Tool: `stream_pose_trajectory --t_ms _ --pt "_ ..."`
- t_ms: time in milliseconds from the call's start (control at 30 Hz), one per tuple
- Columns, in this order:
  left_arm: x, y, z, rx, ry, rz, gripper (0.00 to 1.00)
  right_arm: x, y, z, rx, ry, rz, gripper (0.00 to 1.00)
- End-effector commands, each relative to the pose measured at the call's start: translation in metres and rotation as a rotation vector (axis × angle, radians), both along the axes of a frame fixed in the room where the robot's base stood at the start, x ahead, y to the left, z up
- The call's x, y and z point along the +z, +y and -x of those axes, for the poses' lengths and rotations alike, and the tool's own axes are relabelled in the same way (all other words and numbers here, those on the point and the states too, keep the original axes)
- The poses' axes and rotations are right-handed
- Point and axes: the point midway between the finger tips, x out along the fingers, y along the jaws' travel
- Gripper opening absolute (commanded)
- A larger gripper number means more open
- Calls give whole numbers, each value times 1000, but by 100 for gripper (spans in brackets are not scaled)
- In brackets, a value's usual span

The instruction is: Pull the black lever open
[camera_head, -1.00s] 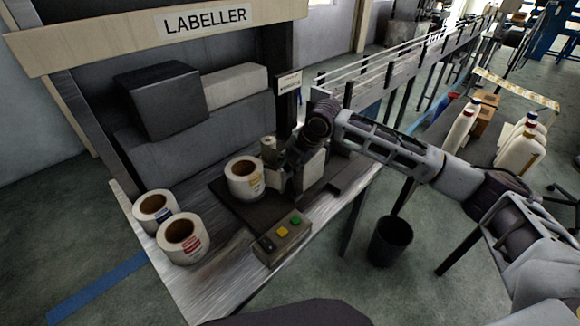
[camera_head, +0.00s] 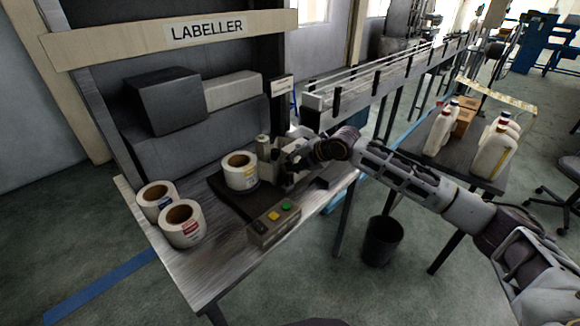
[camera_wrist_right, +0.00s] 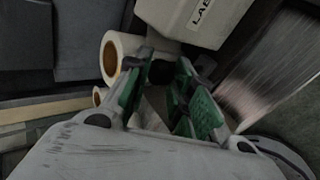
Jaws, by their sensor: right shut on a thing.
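My right gripper (camera_head: 284,160) is at the labelling machine on the bench, just right of the label roll mounted there (camera_head: 240,172). In the right wrist view, its green-padded fingers (camera_wrist_right: 166,76) are closed around a small dark piece (camera_wrist_right: 163,73), which appears to be the black lever. The fingers hide most of it, so its angle cannot be told. In the head view the lever cannot be made out behind the gripper. The pale machine body with lettering (camera_wrist_right: 190,18) is just beyond the fingers. My left gripper is not in view.
A control box (camera_head: 274,224) with yellow and green buttons is at the bench's front edge. Two loose label rolls (camera_head: 182,222) stand at left. A conveyor (camera_head: 385,75) runs behind, right. A black bin (camera_head: 382,242) is on the floor; white bottles (camera_head: 494,150) stand at right.

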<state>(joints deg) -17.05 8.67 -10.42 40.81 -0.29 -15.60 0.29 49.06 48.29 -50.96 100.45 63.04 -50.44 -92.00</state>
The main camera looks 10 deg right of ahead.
Motion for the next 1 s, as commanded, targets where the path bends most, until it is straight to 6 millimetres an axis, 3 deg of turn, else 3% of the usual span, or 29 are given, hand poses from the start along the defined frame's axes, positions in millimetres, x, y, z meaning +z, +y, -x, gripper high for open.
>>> stream_pose_trajectory --t_ms 200,433,1000 --pt "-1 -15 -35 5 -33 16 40 -6 -7 10 1 -85 -58 0" --pt "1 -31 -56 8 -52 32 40 -10 -14 21 1 -173 -116 0" --pt "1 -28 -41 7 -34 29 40 -21 -24 38 2 -207 -140 0"
